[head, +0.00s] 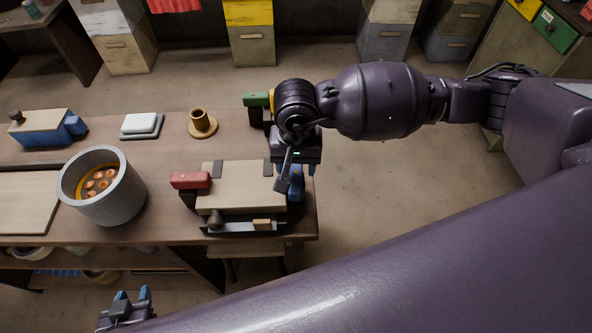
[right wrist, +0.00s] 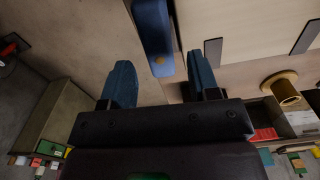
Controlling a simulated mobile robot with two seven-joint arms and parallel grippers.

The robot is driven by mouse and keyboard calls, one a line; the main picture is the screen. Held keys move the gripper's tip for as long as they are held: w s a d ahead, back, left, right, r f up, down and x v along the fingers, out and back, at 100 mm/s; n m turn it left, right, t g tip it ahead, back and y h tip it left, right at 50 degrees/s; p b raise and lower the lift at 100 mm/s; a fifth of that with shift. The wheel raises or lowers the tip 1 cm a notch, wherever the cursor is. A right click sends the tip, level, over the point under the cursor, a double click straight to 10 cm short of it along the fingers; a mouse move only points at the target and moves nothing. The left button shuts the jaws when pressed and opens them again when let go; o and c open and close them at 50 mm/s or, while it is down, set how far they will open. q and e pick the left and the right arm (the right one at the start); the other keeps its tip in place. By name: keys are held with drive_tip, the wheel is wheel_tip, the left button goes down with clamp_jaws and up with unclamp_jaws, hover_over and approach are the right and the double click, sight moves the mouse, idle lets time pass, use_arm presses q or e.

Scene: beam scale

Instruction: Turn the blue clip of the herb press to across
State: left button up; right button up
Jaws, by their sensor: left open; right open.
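The herb press (head: 238,190) has a pale wooden lid with dark strips and stands at the table's right end. A red clip (head: 190,180) sits on its left side. The blue clip (head: 295,190) is at its right edge, partly hidden by my right gripper. My right gripper (head: 297,171) is open above it, pointing down. In the right wrist view the blue clip (right wrist: 152,35) is a long bar with a brass pin, lying between the lines of the two open fingers (right wrist: 163,75), with gaps on both sides. My left gripper (head: 130,297) is open and empty, low in front of the table.
A grey pot (head: 103,190) with orange contents stands left of the press. A green-topped item (head: 255,99) is partly behind my right arm.

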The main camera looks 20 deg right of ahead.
sight(296, 172)
drive_tip(key=shift+f, duration=1.6)
drive_tip(key=c, duration=0.9)
